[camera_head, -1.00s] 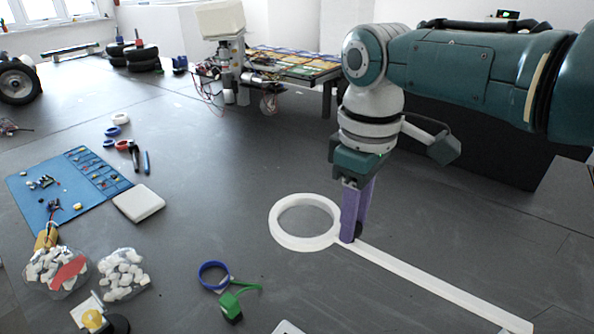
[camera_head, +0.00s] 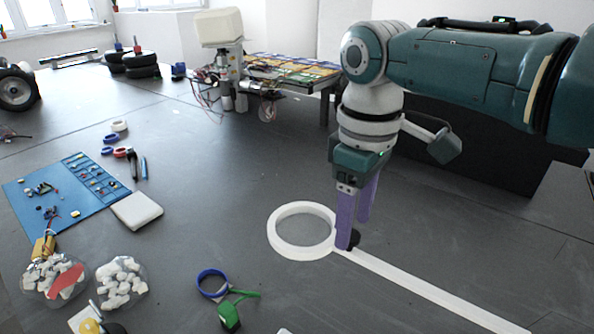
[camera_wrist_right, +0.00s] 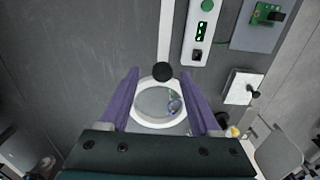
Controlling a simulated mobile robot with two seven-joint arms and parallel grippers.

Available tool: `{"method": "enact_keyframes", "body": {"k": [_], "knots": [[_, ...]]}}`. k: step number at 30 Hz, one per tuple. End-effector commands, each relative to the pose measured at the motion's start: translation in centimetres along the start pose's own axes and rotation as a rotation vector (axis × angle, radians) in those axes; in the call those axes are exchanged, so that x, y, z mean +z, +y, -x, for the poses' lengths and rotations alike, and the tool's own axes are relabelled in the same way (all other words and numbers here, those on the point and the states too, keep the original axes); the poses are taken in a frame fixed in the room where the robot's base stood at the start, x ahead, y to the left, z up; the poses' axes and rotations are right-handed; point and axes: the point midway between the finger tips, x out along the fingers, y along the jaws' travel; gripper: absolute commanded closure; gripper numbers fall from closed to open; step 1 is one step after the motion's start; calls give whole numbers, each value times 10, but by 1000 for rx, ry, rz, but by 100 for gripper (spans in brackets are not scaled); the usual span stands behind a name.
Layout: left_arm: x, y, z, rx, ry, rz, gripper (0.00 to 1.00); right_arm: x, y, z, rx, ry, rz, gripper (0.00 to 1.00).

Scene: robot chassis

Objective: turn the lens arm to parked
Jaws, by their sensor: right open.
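The lens arm is a white ring (camera_head: 280,245) with a long straight white bar (camera_head: 430,291) running to the lower right. A dark knob (camera_head: 354,239) stands where ring and bar meet. My right gripper (camera_head: 354,233) points down at this knob with its two purple fingers apart. In the right wrist view the open gripper (camera_wrist_right: 160,72) has the black knob (camera_wrist_right: 161,71) between its fingertips, with a gap on each side. The ring (camera_wrist_right: 136,108) lies below the knob there and the bar (camera_wrist_right: 166,35) runs upward. My left gripper is not in view.
A blue ring (camera_head: 200,282) and a green clamp-like item (camera_head: 229,317) lie in front of the lens ring. Tubs of white pieces (camera_head: 121,282), a white box (camera_head: 137,210) and a blue mat (camera_head: 30,205) are at left. Grey surface around the ring is clear.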

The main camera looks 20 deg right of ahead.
Motion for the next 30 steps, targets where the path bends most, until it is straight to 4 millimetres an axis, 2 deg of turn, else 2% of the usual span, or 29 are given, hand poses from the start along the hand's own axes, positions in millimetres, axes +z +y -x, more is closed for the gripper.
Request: {"method": "enact_keyframes", "body": {"k": [2, 9, 15, 26, 30], "knots": [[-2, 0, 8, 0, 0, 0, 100, 0, 1, 19, 3, 3, 2, 37], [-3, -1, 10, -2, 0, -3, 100, -1, 1, 65, 4, 5, 0, 37], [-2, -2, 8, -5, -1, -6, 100, 0, 1, 84, 3, 1, -1, 37], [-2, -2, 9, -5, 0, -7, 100, 1, -1, 85, 1, 1, 0, 37], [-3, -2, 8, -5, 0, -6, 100, 5, -19, 63, -10, 16, 15, 37]]}}
